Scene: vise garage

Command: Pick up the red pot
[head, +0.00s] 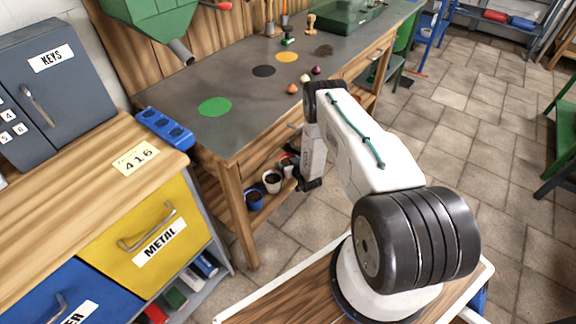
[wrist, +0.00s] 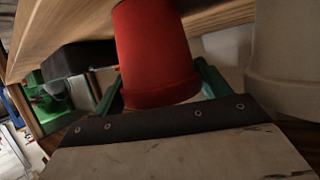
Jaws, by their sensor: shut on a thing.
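The red pot (wrist: 158,50) fills the middle of the wrist view, between the two green fingers of my gripper (wrist: 160,88). The fingers are shut on it, one on each side, near its wide rim. In the head view my gripper (head: 291,170) is at the lower shelf, under the workbench top. My arm and the bench edge hide most of the red pot there. I cannot tell whether the pot touches the shelf.
A white pot (head: 272,182) and a blue pot (head: 254,199) stand left of my gripper on the lower shelf. A pale pot (wrist: 283,60) is close at the right in the wrist view. The bench top (head: 235,85) overhangs the shelf. Open tiled floor lies right.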

